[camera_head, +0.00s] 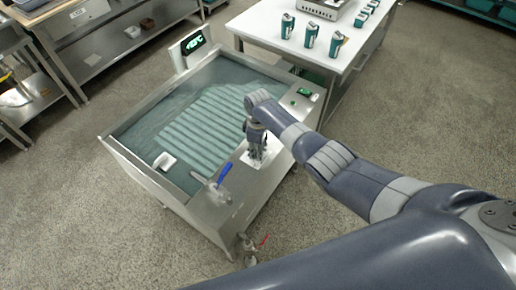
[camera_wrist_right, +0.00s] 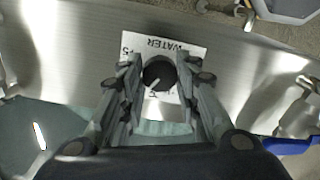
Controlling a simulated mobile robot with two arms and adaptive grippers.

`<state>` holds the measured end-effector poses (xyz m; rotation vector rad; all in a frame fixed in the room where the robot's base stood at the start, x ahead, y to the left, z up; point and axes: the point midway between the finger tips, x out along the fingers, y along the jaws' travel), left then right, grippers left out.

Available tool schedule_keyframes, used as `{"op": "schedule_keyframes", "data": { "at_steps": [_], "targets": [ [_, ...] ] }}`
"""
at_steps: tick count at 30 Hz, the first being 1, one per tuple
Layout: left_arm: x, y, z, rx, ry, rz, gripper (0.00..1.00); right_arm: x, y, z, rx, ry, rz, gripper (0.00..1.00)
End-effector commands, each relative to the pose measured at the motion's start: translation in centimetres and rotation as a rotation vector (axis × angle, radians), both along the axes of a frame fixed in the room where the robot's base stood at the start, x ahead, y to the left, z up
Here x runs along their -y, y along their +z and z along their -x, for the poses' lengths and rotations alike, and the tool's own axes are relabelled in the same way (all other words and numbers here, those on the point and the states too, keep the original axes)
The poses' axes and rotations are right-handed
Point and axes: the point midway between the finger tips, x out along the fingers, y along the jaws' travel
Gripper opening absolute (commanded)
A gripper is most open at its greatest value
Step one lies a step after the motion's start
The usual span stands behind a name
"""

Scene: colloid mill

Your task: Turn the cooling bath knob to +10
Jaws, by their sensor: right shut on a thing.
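The cooling bath (camera_head: 136,158) is a steel tank of greenish water in the middle of the head view. My right gripper (camera_head: 257,152) reaches down to the panel on its near right edge. In the right wrist view the black round knob (camera_wrist_right: 158,73) sits between the two fingers of my right gripper (camera_wrist_right: 158,78), which is shut on it. The knob's white pointer line points to the lower left of that view. A white label (camera_wrist_right: 190,50) with the word WATER lies around the knob; its scale is partly hidden by the fingers. My left gripper is not in view.
A display (camera_head: 193,43) with green characters, too small to read surely, stands at the bath's far corner. A blue-handled valve (camera_head: 222,174) is left of the gripper. A white table (camera_head: 262,26) with green-and-white devices stands behind. Open floor lies to the right.

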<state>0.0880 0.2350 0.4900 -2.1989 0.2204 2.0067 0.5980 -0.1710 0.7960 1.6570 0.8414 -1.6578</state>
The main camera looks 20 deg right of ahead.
Motion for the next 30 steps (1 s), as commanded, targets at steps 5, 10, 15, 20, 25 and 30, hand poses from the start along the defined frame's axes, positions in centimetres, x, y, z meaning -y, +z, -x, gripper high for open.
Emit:
{"op": "schedule_keyframes", "data": {
  "at_steps": [5, 10, 15, 20, 25, 30],
  "targets": [
    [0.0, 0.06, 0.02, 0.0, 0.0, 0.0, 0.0, -0.01, 0.05, -0.05, 0.001, -0.016, 0.0, 0.06],
    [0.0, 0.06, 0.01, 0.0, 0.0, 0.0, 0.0, -0.01, 0.05, -0.06, 0.001, -0.016, 0.0, 0.06],
    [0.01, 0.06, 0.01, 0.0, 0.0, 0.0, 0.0, -0.02, 0.05, -0.06, 0.001, -0.016, 0.0, 0.32],
    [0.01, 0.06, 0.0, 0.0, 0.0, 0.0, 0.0, -0.02, 0.05, -0.05, 0.001, -0.015, 0.0, 0.51],
    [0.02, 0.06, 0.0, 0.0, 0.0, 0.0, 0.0, -0.01, 0.03, -0.03, 0.001, -0.015, 0.0, 0.51],
    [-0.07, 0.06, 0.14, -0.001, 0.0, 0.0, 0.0, -0.01, 0.27, -0.07, 0.001, -0.015, 0.0, 0.51]
  ]
}}
